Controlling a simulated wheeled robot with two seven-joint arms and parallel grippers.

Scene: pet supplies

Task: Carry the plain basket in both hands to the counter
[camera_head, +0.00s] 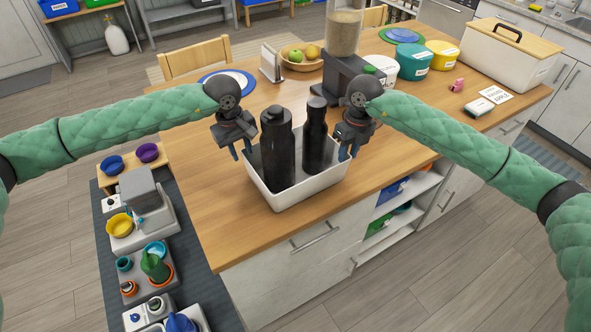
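The plain basket (284,197) is a pale open bin with slanted walls, at the near edge of the wooden counter (225,215). Two dark bottles, a larger left one (277,150) and a slimmer right one (316,138), stand upright in it. My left gripper (240,152) points down at the basket's left rim. My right gripper (349,151) points down at its right rim. The fingers of each show at the rim, but whether they are closed on it is unclear. I cannot tell whether the basket's base touches the counter.
Behind the basket stand a dark dispenser (350,75), a fruit bowl (301,60), a blue-rimmed plate (227,83) and several tubs (412,60). A big lidded bin (508,65) is at the far right. Counter to the basket's left and right is clear.

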